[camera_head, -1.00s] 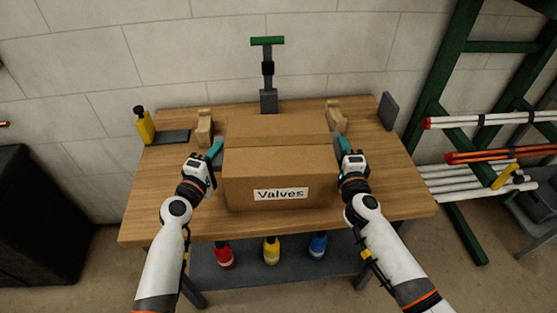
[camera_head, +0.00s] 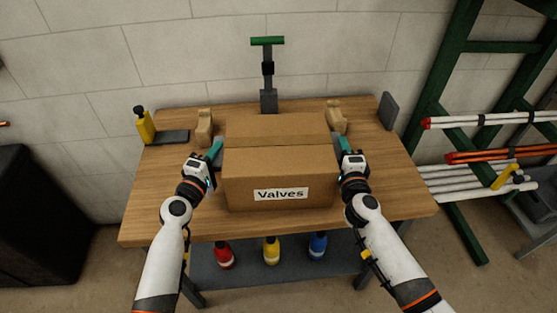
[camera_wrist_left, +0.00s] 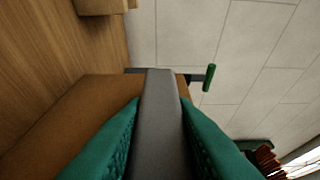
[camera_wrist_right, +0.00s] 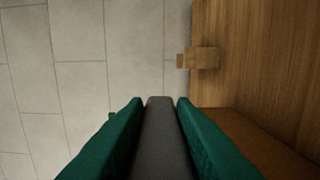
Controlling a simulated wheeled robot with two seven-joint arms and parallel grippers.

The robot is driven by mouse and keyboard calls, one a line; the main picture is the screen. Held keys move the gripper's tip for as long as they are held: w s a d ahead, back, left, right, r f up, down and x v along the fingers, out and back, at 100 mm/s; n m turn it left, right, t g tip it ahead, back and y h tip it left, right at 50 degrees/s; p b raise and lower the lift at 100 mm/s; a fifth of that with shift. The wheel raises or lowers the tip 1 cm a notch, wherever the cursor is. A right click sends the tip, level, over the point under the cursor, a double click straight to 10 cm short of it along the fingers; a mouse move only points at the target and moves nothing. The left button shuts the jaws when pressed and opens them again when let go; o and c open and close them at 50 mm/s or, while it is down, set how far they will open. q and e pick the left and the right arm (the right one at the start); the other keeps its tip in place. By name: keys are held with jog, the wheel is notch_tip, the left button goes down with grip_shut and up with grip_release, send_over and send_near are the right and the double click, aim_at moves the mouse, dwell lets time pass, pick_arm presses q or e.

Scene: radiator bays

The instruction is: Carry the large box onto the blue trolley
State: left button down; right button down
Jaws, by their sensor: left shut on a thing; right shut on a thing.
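The large cardboard box (camera_head: 278,170), labelled "Valves", is on the wooden workbench (camera_head: 160,210) with its front towards me. A grey handle is on each side of it. My left gripper (camera_head: 216,151) is at the box's left side, its green fingers shut on the left grey handle (camera_wrist_left: 158,125). My right gripper (camera_head: 338,146) is at the right side, shut on the right grey handle (camera_wrist_right: 160,140). The box looks level; I cannot tell whether its underside touches the bench. No blue trolley shows in any view.
Wooden blocks (camera_head: 205,127) (camera_head: 336,117) stand behind the box on both sides. A green-handled tool (camera_head: 268,75) is at the back, a yellow bottle (camera_head: 145,125) at the back left. Coloured bottles (camera_head: 271,250) stand on the lower shelf. A green rack (camera_head: 470,130) with pipes is right, a black cabinet (camera_head: 40,220) left.

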pick_arm(q)
jog(key=shift+f, duration=0.1)
